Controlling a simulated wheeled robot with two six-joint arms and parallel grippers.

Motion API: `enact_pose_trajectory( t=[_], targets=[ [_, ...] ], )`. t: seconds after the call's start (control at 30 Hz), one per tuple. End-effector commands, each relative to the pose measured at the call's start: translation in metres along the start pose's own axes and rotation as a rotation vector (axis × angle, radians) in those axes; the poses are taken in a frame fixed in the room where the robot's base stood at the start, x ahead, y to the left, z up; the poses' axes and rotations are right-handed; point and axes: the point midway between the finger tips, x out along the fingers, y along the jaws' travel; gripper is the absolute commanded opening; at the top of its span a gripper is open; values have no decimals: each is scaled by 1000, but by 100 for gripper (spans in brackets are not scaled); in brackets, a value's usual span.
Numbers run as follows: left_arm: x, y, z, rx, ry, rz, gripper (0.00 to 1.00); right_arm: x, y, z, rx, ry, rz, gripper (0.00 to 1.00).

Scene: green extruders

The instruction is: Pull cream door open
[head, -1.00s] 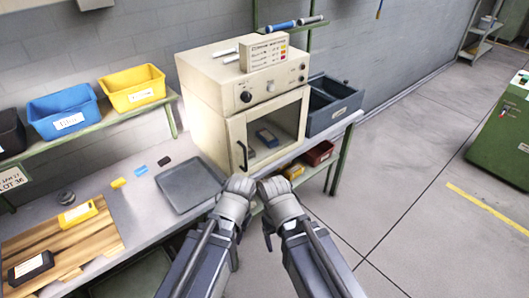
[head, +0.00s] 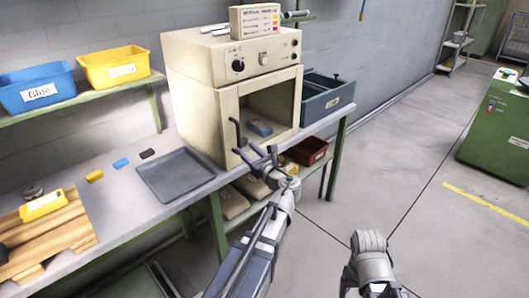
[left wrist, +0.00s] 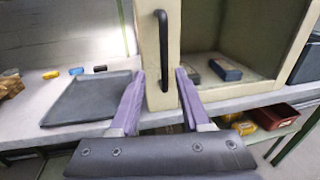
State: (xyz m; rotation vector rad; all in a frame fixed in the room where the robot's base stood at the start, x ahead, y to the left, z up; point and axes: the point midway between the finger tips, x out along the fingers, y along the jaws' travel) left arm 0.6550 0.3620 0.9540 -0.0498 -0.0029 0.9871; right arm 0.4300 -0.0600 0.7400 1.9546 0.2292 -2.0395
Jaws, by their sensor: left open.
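The cream door (head: 228,118) is the framed front of a cream oven-like cabinet (head: 190,75) and looks closed. Its black upright handle (head: 238,134) is on the left side and also shows in the left wrist view (left wrist: 162,50). My left gripper (head: 254,150) is open in front of the door's lower left. In the left wrist view its purple fingers (left wrist: 160,78) spread either side of the handle and door stile, with nothing held. My right gripper (head: 370,246) is low at the right, away from the door; its fingers cannot be made out.
A blue block (head: 261,128) shows behind the door opening. A grey tray (head: 176,176) lies on the bench left of the cabinet. A dark drawer box (head: 330,98) stands to the right, and a red bin (head: 308,151) sits on the shelf below.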

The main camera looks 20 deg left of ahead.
Motion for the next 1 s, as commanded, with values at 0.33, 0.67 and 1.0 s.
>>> enact_pose_trajectory(
  t=[0.33, 0.67, 1.0],
  targets=[
    [16, -1, 2, 44, -22, -3, 47, 2, 0, 0, 0, 0, 0, 75],
    [65, -2, 3, 42, -21, -4, 47, 3, 0, 0, 0, 0, 0, 75],
    [81, -1, 3, 41, -20, -6, 47, 3, 0, 0, 0, 0, 0, 75]
  ],
)
